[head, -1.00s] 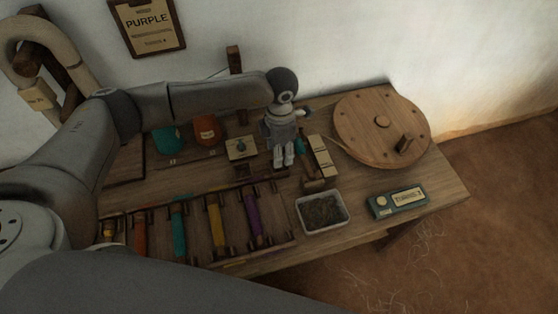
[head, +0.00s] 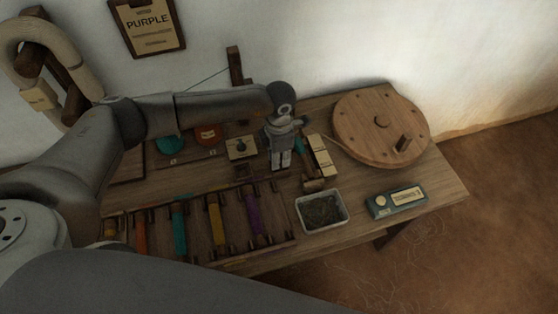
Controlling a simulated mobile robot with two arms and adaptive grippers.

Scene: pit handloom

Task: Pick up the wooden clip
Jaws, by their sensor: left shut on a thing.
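My left gripper (head: 281,160) points down over the back middle of the wooden table, left of a pale wooden block (head: 320,156). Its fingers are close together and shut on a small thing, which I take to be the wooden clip. The clip itself is hidden by the fingers or too small to make out. My right gripper is not in view.
A rack (head: 190,236) with several coloured spools fills the front left. A tray of dark scraps (head: 322,210), a teal labelled box (head: 396,201) and a round wooden wheel (head: 381,124) stand to the right. A wooden-handled tool (head: 313,184) lies near the gripper.

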